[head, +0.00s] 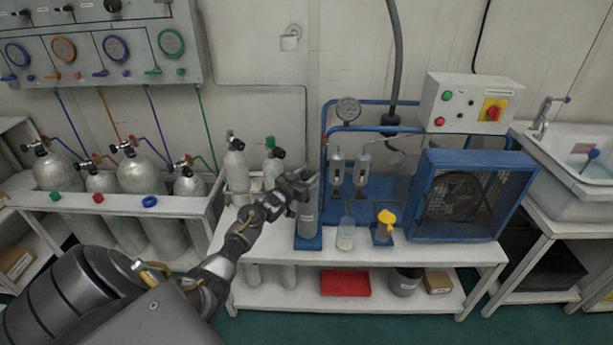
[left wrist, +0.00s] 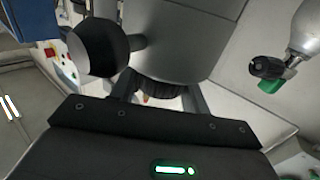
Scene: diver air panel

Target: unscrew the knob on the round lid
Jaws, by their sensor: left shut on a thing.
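A grey cylindrical canister (head: 308,218) stands upright on a small blue base on the bench. My left gripper (head: 304,184) is at its top and hides the lid and knob there in the head view. In the left wrist view, the two fingers (left wrist: 160,93) are closed on either side of a dark ribbed round part, which I take to be the knob (left wrist: 160,86). A grey rounded body (left wrist: 190,38) fills the picture beyond it, with a black ball-shaped handle (left wrist: 96,46) on a short stem at its left. My right gripper is not in view.
A clear beaker (head: 346,236) and a yellow-topped item (head: 385,225) stand just right of the canister. A blue caged fan unit (head: 470,195) is farther right. Gas cylinders (head: 235,168) with valves stand close behind and left. A red tray (head: 345,282) lies on the lower shelf.

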